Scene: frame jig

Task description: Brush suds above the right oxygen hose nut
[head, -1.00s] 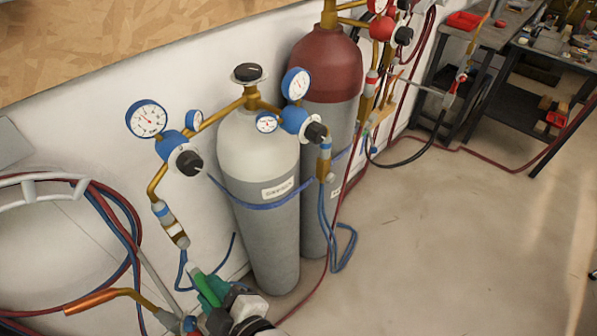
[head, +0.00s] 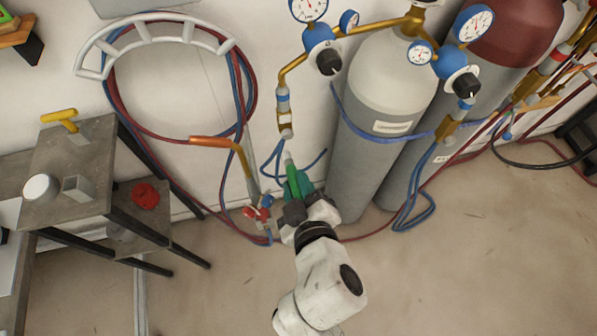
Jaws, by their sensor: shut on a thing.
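My gripper (head: 297,187) is shut on a green brush (head: 292,172), which points up with its pale tip (head: 288,156) just below the left hose fitting (head: 286,124). The tip looks apart from that fitting, though depth is hard to judge. The right oxygen hose nut (head: 449,127) is a brass fitting under the right blue regulator (head: 456,65), with blue hose hanging below it. It is well to the right of my gripper and the brush. I cannot make out any suds.
A grey oxygen cylinder (head: 383,110) stands between the fittings, with a red-topped cylinder (head: 503,35) behind it. A torch with a copper tip (head: 208,141) and looped hoses (head: 243,95) hang at left. A bench (head: 77,165) stands at far left. The right-hand floor is mostly clear.

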